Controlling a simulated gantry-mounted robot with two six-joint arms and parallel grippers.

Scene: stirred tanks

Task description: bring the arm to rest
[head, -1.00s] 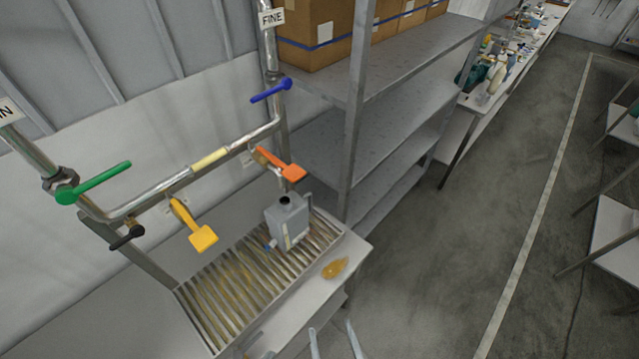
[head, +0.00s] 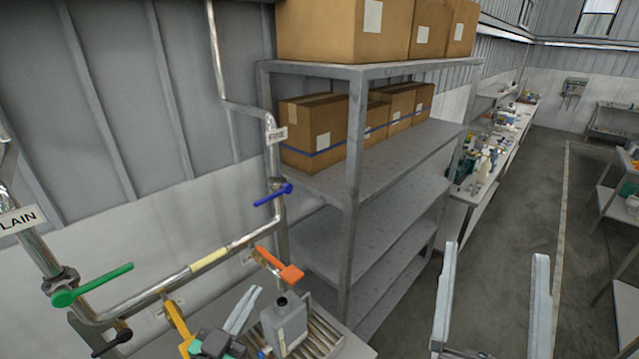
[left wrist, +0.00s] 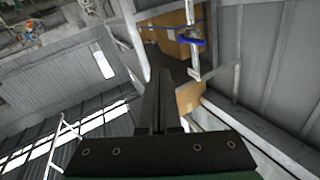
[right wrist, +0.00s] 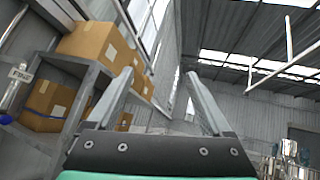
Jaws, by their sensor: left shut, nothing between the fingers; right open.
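My left gripper (head: 252,293) is low in the head view, its fingers together and empty. It appears beside the grey can (head: 284,322), to its left; I cannot tell whether they touch. In the left wrist view the closed fingers (left wrist: 160,85) point up the picture with nothing between them. My right gripper (head: 494,252) is at the lower right of the head view, its two fingers wide apart and empty, pointing up. The right wrist view also shows this open gap (right wrist: 159,75).
A pipe frame with green (head: 92,284), blue (head: 272,195), orange (head: 284,268) and yellow (head: 178,322) handles stands at left. Shelving (head: 355,160) holds cardboard boxes (head: 312,135). The slatted rack (head: 325,335) is under the can. Open floor (head: 510,225) lies at right.

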